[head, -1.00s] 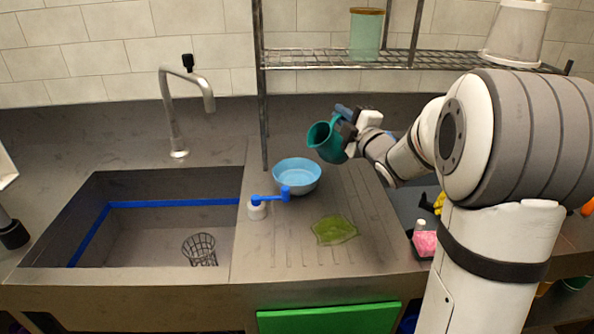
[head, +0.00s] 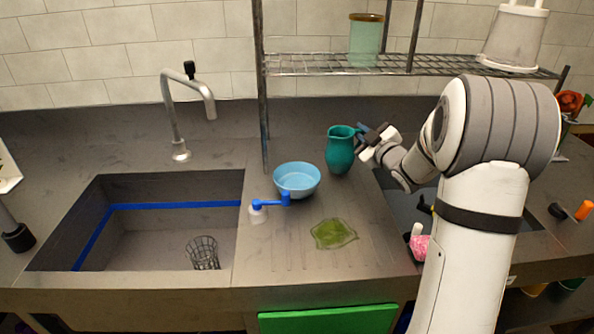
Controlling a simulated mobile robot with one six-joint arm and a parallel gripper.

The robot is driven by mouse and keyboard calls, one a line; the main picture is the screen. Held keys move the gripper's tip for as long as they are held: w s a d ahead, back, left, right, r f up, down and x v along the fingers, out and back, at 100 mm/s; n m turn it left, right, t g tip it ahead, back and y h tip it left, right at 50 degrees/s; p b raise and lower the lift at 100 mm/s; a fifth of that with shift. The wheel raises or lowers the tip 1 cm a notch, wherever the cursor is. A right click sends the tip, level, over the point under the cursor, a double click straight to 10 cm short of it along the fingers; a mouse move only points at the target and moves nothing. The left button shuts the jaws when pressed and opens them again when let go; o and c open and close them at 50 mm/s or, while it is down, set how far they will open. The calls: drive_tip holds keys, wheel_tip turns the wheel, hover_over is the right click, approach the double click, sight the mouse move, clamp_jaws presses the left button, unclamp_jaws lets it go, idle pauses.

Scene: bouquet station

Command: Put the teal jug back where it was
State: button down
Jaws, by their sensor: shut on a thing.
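The teal jug (head: 339,151) is upright in the head view, right of the blue bowl (head: 297,181) and towards the back of the ribbed drainboard. Its spout points left. My gripper (head: 361,136) is at the jug's right side, shut on it near the handle. Whether the jug's base touches the drainboard or is slightly above it, I cannot tell. The fingertips are partly hidden by the jug and the gripper body.
The sink (head: 150,240) with a faucet (head: 180,110) is at left. A wire shelf (head: 400,64) overhangs the back.

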drive_tip(key=shift+d, duration=0.15)
drive_tip(key=s+d+r+m+h+p, duration=0.2)
drive_tip(key=s+d+r, duration=0.1)
drive_tip(key=s+r, duration=0.4)
drive_tip(key=shift+h, duration=0.3)
drive_tip(key=f, duration=0.2)
drive_tip(key=f+b, duration=0.1)
drive_tip(key=f, duration=0.5)
drive_tip(key=shift+w+d+f, duration=0.25)
drive_tip(key=shift+w+d, duration=0.05)
drive_tip(key=shift+w, duration=0.1)
drive_tip(key=shift+f+b, duration=0.15)
drive_tip(key=shift+b, duration=0.25)
drive_tip(key=c, duration=1.5)
unclamp_jaws()
